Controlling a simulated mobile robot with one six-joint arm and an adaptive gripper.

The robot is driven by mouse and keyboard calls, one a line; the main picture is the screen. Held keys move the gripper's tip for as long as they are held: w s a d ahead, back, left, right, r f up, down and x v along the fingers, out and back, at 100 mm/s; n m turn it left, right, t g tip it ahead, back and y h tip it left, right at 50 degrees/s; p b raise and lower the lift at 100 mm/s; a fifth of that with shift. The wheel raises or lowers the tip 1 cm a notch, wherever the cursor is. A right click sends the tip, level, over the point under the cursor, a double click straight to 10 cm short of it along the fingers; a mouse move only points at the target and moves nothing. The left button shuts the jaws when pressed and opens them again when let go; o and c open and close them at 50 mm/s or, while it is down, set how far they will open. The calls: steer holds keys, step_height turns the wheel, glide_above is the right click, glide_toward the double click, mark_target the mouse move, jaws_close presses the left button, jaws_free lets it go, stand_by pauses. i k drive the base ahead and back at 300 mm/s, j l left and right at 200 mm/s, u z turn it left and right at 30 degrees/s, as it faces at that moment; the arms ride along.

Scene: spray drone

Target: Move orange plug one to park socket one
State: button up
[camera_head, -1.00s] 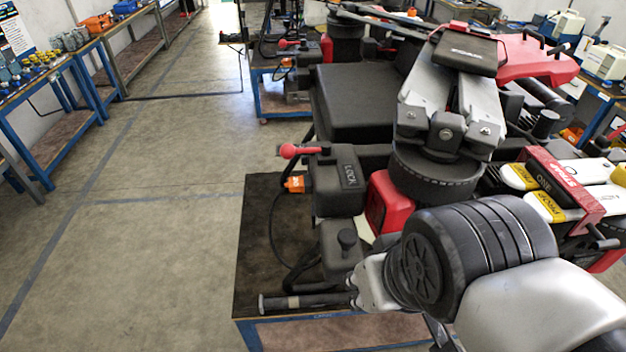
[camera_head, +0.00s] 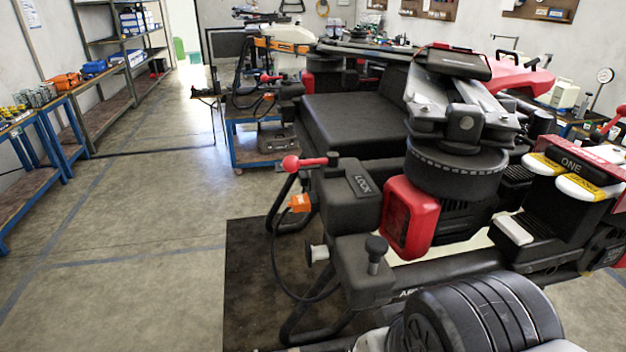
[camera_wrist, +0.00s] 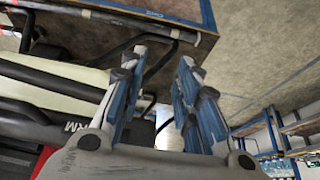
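An orange plug (camera_head: 299,203) sits at the left side of the black box marked LOCK (camera_head: 350,188), which has a red-knobbed lever. A black cable hangs from the plug in a loop. A grey box with a black knob (camera_head: 365,268) is below it; a pale round stub (camera_head: 317,252) sticks out of its left side. I cannot tell which part is park socket one. My gripper (camera_wrist: 163,62) is open and empty in the wrist view, near black tubes of the drone's frame. It is hidden in the head view; the plug is not clear in the wrist view.
The drone's arm with a large black motor (camera_head: 455,165) and a red block (camera_head: 409,217) is right of the plug. A black landing-leg tube (camera_head: 310,325) is below. The floor (camera_head: 130,230) at the left is clear. Blue-framed benches (camera_head: 35,165) line the left wall.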

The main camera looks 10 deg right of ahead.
mark_target(299, 202)
steer(key=i+j+z, duration=0.15)
steer(key=j+z, duration=0.2)
steer(key=j, duration=0.6)
steer(key=j+z, duration=0.3)
steer(key=j, duration=0.6)
